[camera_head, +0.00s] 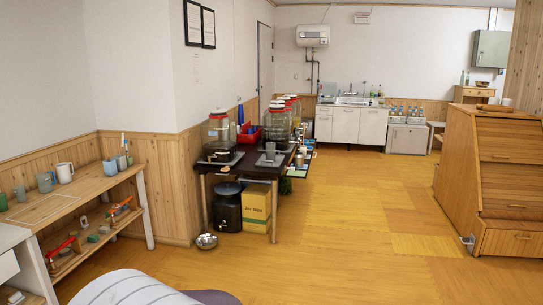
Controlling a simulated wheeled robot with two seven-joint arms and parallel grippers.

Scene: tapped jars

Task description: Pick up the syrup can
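I cannot pick out a syrup can with certainty. A dark table (255,173) stands against the wall corner, left of centre. A large glass jar with a red lid (218,131) stands on its left part. Another large red-lidded jar (277,124) stands farther back, with more jars behind it. Small items among the jars are too small to name, and the jars hide part of the tabletop. Neither of my grippers is in view.
A yellow box (257,208) and a dark container (227,207) sit under the table; a metal bowl (206,241) lies in front. A wooden shelf (88,188) with mugs stands left. A wooden cabinet (455,160) stands right. The floor (350,240) between is clear.

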